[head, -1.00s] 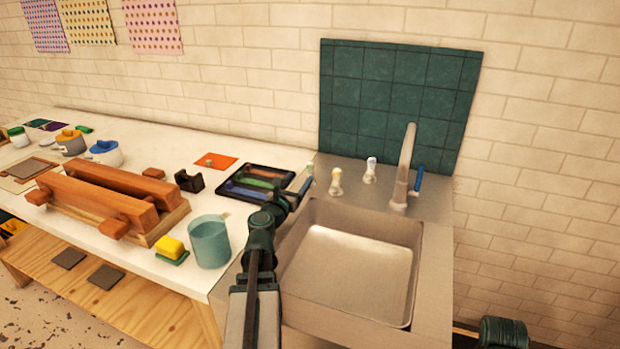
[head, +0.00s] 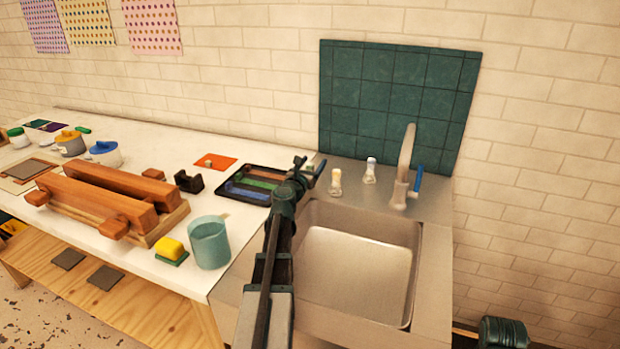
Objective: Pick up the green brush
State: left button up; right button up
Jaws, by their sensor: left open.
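A dark tray (head: 231,196) lies on the white counter just left of the sink and holds several coloured strips. One of them is a green strip (head: 262,184), which may be the green brush; it is too small to be sure. My left gripper (head: 309,168) is open and empty, just right of the tray's right end, over the back left corner of the sink unit. Its wrist covers part of the tray's right side. My right gripper is not in view.
A metal sink (head: 355,265) with a tap (head: 405,165) and two small knobs lies to the right. A teal cup (head: 209,243), a yellow block (head: 170,248) and a wooden press (head: 110,205) stand on the counter to the left.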

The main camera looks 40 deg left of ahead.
pick_arm(q)
jog(key=shift+w+a, duration=0.1)
jog(key=shift+w, duration=0.3)
jog(key=shift+s, duration=0.1)
grip_shut()
jog(key=shift+r, duration=0.15)
jog(key=shift+r+p, duration=0.6)
jog(key=shift+p, duration=0.15)
jog(key=r+p+v, duration=0.1)
jog(key=v, duration=0.7)
jog(key=r+p+v, duration=0.2)
jog(key=v, duration=0.6)
jog(key=shift+d+r, duration=0.2)
jog(key=shift+r, duration=0.1)
